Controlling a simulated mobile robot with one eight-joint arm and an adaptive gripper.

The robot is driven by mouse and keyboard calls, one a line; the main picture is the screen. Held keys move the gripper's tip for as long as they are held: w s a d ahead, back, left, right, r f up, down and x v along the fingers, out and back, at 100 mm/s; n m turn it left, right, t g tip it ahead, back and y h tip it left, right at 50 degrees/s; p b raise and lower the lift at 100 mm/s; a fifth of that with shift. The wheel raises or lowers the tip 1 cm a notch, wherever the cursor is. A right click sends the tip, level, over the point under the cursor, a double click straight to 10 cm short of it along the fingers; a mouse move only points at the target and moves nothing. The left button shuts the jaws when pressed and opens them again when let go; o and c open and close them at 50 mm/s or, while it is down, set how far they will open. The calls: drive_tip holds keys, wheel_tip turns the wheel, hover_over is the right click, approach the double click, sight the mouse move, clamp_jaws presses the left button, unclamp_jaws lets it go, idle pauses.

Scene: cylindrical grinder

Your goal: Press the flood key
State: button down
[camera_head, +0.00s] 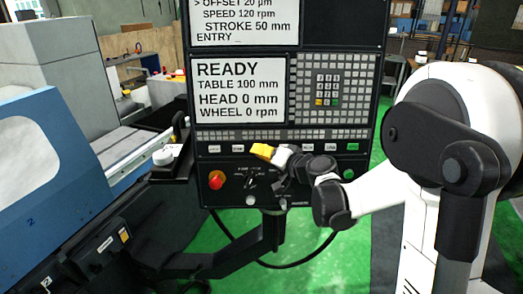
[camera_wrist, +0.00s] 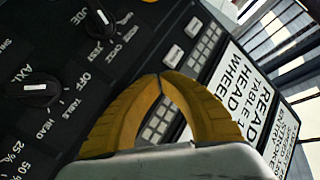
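The control panel (camera_head: 232,134) stands upright in the middle of the head view. A row of white keys (camera_head: 238,148) and a green key (camera_head: 352,147) runs below its small-button strip. Their lettering is too small to read, so I cannot tell which is the flood key. My gripper (camera_head: 258,150) is in front of this row and hides part of it. In the wrist view my gripper's yellow fingers (camera_wrist: 160,76) meet at the tips, with nothing between them. Two white keys (camera_wrist: 172,55) show just beyond the tips; I cannot tell whether the tips touch the panel.
Below the key row are a red stop button (camera_head: 216,180) and rotary knobs, one clear in the wrist view (camera_wrist: 41,90). The lower screen (camera_head: 238,90) reads READY. The keypad (camera_head: 328,88) is to its right. The blue machine cover (camera_head: 50,165) stands at the left.

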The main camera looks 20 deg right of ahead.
drive_tip(key=shift+w+d, duration=0.1)
drive_tip(key=shift+w, duration=0.25)
idle(0.7)
idle(0.4)
drive_tip(key=shift+s+a+r, duration=0.1)
drive_tip(key=shift+s+a, duration=0.1)
drive_tip(key=shift+s, duration=0.6)
drive_tip(key=s, duration=0.3)
drive_tip(key=s+a+r, duration=0.1)
drive_tip(key=shift+s+a, duration=0.1)
drive_tip(key=shift+s, duration=0.3)
drive_tip(key=shift+f, duration=0.1)
